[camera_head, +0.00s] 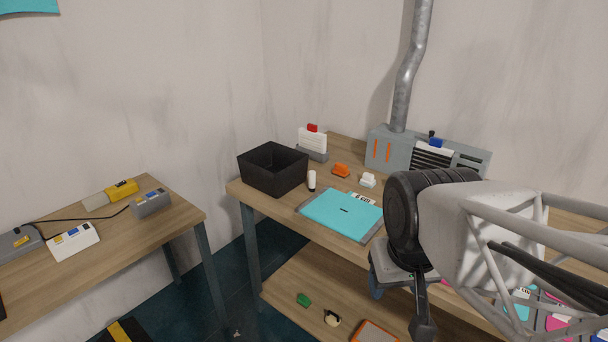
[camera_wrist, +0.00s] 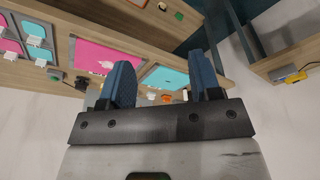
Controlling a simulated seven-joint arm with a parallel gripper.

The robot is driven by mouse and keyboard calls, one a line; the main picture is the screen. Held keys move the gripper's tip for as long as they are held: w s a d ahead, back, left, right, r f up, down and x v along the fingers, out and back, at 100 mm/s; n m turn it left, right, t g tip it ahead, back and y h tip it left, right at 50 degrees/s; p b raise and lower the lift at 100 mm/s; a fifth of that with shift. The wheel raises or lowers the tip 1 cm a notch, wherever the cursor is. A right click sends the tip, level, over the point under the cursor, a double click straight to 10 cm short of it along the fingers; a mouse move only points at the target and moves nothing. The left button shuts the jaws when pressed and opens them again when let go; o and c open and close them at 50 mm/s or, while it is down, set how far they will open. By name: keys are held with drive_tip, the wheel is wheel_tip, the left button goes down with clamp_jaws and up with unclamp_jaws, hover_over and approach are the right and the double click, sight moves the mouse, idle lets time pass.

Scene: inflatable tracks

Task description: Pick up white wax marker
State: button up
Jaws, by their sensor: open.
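The white wax marker (camera_head: 312,181), a small white cylinder with a dark lower end, stands upright on the wooden table, just right of the black bin and left of the teal panel. My gripper shows in the wrist view (camera_wrist: 160,62) with its two blue-grey fingers spread and nothing held between them. In the head view it is mostly hidden by my arm, right of the teal panel and well apart from the marker.
The black bin (camera_head: 272,170) stands close to the marker's left. The teal panel (camera_head: 342,214) lies in front, with an orange piece (camera_head: 341,170) and a small white piece (camera_head: 368,180) behind. A grey machine (camera_head: 425,152) stands at the back. A second table (camera_head: 120,245) is at left.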

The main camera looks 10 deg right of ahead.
drive_tip(key=w+r+n, duration=0.1)
drive_tip(key=w+r, duration=0.2)
drive_tip(key=w, duration=0.6)
drive_tip(key=w+r+n, duration=0.1)
drive_tip(key=w+r, duration=0.1)
drive_tip(key=w, duration=0.6)
drive_tip(key=n+g, duration=0.3)
drive_tip(key=n, duration=0.3)
hover_over(312, 171)
drive_tip(key=f, duration=1.9)
drive_tip(key=shift+s+d, duration=0.1)
drive_tip(key=shift+s, duration=0.15)
drive_tip(key=shift+w+f, duration=0.1)
drive_tip(key=shift+w, duration=0.05)
drive_tip(key=shift+f, duration=0.1)
drive_tip(key=shift+f, duration=1.2)
